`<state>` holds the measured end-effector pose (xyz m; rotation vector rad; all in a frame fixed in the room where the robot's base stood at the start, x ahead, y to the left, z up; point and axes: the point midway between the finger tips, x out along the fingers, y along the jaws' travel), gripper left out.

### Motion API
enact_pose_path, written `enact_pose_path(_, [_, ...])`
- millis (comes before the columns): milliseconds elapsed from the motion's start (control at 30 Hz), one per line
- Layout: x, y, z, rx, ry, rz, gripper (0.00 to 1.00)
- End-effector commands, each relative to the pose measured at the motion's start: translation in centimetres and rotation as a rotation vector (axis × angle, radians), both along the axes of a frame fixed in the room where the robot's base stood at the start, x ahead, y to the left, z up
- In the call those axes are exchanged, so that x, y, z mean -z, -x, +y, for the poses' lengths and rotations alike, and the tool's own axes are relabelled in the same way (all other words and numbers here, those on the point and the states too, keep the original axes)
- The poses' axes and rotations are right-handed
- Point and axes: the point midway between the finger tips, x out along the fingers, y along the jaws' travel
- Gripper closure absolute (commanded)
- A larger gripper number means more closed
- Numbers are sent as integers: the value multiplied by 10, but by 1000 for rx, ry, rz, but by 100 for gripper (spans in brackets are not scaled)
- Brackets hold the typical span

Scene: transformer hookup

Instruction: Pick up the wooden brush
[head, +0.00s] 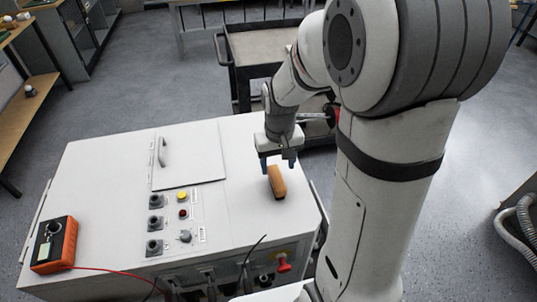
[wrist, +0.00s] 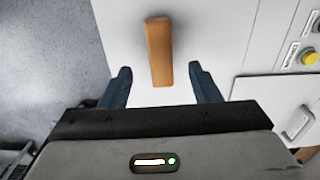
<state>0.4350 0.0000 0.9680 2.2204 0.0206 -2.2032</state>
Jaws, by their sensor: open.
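The wooden brush (head: 277,181) is a small orange-brown block lying on the white cabinet top near its right side. In the wrist view the brush (wrist: 159,52) lies lengthwise, ahead of and between the two blue fingers. My gripper (head: 277,162) is above the far end of the brush in the head view. In the wrist view my gripper (wrist: 160,78) is open and empty, with a finger on either side of the brush's line and a gap to each. Whether the fingertips reach down to the brush's height I cannot tell.
The white cabinet (head: 100,185) has a hinged panel, buttons and knobs (head: 183,213) left of the brush. An orange meter (head: 54,245) with a red lead sits at its left. A dark cart (head: 265,50) stands behind. The top around the brush is clear.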

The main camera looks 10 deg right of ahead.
Motion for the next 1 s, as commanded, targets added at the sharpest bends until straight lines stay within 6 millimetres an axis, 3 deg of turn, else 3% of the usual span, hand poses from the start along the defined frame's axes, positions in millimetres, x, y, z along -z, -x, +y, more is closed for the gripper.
enact_pose_path(700, [80,-5,1,-3,0,11,44])
enact_pose_path(1000, [84,-5,1,-3,0,9,44])
